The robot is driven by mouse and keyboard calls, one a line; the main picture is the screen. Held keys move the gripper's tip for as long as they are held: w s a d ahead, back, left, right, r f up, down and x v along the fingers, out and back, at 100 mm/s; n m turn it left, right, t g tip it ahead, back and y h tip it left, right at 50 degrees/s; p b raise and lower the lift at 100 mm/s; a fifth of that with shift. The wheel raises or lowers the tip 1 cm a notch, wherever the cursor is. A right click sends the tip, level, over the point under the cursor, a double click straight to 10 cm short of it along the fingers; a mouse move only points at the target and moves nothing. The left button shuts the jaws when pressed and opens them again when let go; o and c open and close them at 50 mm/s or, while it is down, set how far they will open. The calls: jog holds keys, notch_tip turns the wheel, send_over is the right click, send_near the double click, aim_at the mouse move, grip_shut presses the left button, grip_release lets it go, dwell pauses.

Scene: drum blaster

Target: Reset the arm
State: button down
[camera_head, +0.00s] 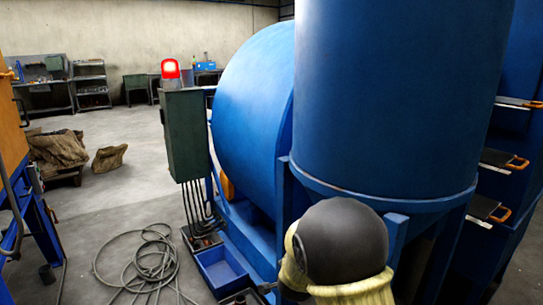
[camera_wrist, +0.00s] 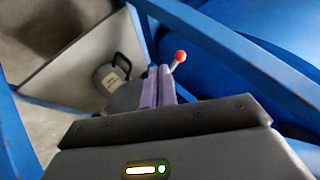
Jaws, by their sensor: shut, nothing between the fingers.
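My gripper (camera_wrist: 159,78) shows in the wrist view with its two purple-grey fingers together, shut and empty. A short lever with a red ball knob (camera_wrist: 180,57) shows just right of the fingertips; I cannot tell whether they touch it. In the head view my arm, dark grey with a yellowish cover, is at the bottom, low in front of the blue machine (camera_head: 385,95). The fingers cannot be made out there.
In the wrist view, blue frame bars (camera_wrist: 235,50) run close on both sides, and a grey padlock-like object (camera_wrist: 112,74) lies left of the fingers. Coiled cable (camera_head: 140,262) lies on the floor.

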jog(key=s+d+r+n+g+y+p, duration=0.1)
jog(key=s+d+r+n+g, duration=0.2)
jog(key=s, duration=0.5)
jog(key=s+d+n+g+p, duration=0.1)
jog(key=s+d+n+g, duration=0.1)
jog(key=s+n, duration=0.5)
jog(key=s+d+r+n+g+y+p, duration=0.1)
jog(key=s+d+r+n+g, duration=0.15)
jog(key=s, duration=0.75)
jog(key=w+p+v, duration=0.2)
jog(key=p+v, duration=1)
jog(key=w+r+p+v, duration=0.1)
jog(key=w+p+v, duration=0.2)
jog(key=p+v, duration=0.9)
jog(key=w+a+p+v, duration=0.1)
jog(key=w+p+v, duration=0.1)
jog(key=p+v, duration=1)
jog(key=shift+r+p, duration=0.5)
jog(key=shift+p, duration=0.6)
jog(key=shift+w, duration=0.1)
